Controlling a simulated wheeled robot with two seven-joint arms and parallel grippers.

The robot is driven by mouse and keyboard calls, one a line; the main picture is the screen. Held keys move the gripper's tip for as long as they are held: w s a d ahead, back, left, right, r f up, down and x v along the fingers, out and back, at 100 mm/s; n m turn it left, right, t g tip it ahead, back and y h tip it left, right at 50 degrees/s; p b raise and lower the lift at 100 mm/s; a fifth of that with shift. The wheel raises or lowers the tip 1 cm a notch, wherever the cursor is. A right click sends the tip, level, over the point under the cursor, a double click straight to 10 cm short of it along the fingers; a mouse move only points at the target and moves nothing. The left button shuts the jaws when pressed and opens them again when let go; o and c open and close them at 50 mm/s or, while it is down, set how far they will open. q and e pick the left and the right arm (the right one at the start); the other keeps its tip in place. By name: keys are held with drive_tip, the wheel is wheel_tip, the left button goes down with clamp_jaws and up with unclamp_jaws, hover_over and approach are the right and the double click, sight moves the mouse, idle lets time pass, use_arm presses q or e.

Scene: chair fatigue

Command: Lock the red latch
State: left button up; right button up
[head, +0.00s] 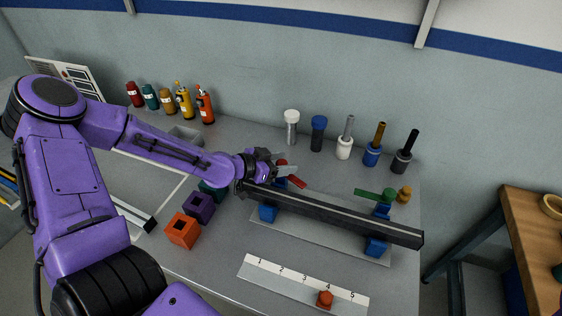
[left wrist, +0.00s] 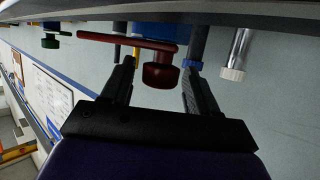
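The red latch (head: 297,181) is at the left end of the dark bar, partly hidden by my left gripper (head: 284,168) in the head view. The left wrist view shows its long red lever (left wrist: 125,41) and round dark-red knob (left wrist: 160,76). My left gripper (left wrist: 158,72) is open, with a finger on either side of the knob. Gaps show between the knob and both fingers; I see no contact. My right gripper is in neither view.
A long dark bar (head: 330,214) lies across blue supports (head: 376,247) on a light plate. A green latch (head: 368,194) is at its right end. Upright tools (head: 345,140) stand behind. Coloured blocks (head: 183,231) and a numbered strip (head: 300,284) are in front.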

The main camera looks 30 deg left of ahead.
use_arm(q)
drive_tip(key=shift+f, duration=0.1)
drive_tip(key=p+v, duration=0.2)
drive_tip(key=v, duration=0.7)
drive_tip(key=shift+s, duration=0.2)
drive_tip(key=shift+s+a+r, duration=0.25)
drive_tip(key=shift+s+r, duration=0.1)
drive_tip(key=shift+s, duration=0.1)
